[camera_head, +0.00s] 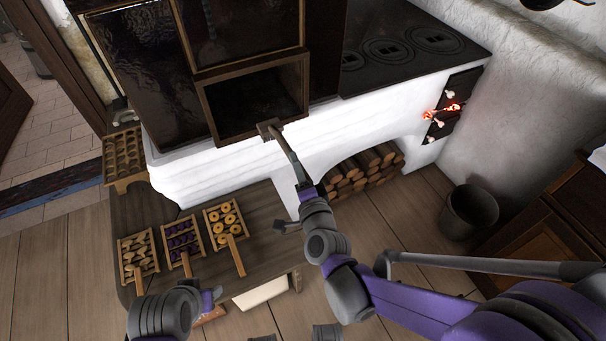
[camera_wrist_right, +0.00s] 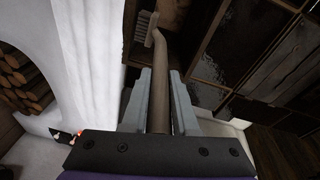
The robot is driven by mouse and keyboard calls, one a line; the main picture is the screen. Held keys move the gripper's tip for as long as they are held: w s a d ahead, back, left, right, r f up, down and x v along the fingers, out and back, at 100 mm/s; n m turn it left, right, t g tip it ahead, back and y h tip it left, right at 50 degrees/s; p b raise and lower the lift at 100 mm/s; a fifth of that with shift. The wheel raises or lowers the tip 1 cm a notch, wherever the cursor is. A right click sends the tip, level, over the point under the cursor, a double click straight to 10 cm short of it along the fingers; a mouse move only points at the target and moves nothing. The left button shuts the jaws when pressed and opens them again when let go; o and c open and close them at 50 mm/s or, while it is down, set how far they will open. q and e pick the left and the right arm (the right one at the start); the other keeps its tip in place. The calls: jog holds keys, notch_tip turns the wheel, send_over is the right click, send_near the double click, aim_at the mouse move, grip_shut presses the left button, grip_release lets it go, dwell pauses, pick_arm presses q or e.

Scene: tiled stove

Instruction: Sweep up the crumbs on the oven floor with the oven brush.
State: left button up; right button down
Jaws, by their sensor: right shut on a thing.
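The oven brush (camera_head: 284,146) is in my right gripper (camera_head: 302,182), which is shut on its handle. The brush head points up and away, close to the lower front edge of the dark, framed oven opening (camera_head: 250,103). In the right wrist view the handle (camera_wrist_right: 160,80) runs between both fingers (camera_wrist_right: 160,108) to the bristled head (camera_wrist_right: 143,27). The oven floor looks dark, and I cannot make out crumbs on it. My left gripper (camera_head: 210,299) is low at the left, near the bench; its fingers are not clear.
A wooden bench (camera_head: 262,232) carries several small trays with handles, one with ring-shaped pastries (camera_head: 223,222). Firewood (camera_head: 362,172) fills the arch under the white stove. A bucket (camera_head: 470,211) stands at the right. Embers glow in a firebox (camera_head: 443,112).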

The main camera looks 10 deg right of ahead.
aim_at(269, 125)
jog(key=w+a, duration=0.2)
jog(key=w, duration=0.4)
jog(key=w+a+f+b, duration=0.1)
jog(key=w+a, duration=0.1)
jog(key=w, duration=0.4)
jog(key=w+a, duration=0.2)
jog(key=w, duration=0.4)
jog(key=shift+w+f, duration=0.25)
jog(key=shift+f+b, duration=0.55)
jog(key=shift+f, duration=0.1)
jog(key=shift+s, duration=0.1)
